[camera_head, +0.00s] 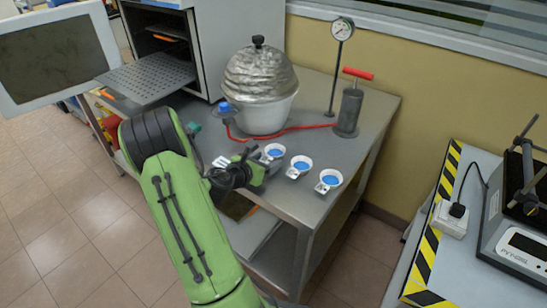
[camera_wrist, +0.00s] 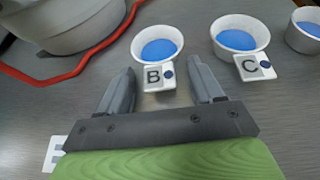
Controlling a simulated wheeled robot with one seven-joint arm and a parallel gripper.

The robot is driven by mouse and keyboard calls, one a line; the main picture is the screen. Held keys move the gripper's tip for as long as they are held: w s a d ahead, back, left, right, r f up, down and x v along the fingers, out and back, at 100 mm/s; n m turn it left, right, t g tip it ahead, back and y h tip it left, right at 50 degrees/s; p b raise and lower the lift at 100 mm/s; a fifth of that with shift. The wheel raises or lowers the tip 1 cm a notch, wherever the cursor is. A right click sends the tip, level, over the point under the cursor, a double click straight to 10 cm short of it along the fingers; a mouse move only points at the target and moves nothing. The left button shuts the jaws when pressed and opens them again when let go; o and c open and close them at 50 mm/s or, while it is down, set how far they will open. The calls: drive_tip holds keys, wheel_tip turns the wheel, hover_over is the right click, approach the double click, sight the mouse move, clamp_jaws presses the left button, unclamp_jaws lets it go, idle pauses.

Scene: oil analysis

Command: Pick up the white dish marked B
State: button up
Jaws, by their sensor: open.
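The white dish marked B (camera_wrist: 158,47) holds blue liquid and has a tag with a black B on its near side. In the wrist view it stands just ahead of my gripper (camera_wrist: 160,80), roughly centred between the fingertips. My gripper is open and empty, with two grey fingers apart. In the head view my gripper (camera_head: 262,168) is low over the metal table, beside the row of dishes. The leftmost dish showing in that row (camera_head: 274,151) appears to be B; its letter is too small to read there.
White dish C (camera_wrist: 240,38) stands right of B, with another dish (camera_wrist: 304,30) beyond. A red hose (camera_head: 290,130) and a foil-covered pot (camera_head: 262,90) lie behind. A pump (camera_head: 349,108) and gauge stand at the back right. The table's front edge is close.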

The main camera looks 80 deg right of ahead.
drive_tip(key=c, duration=1.2)
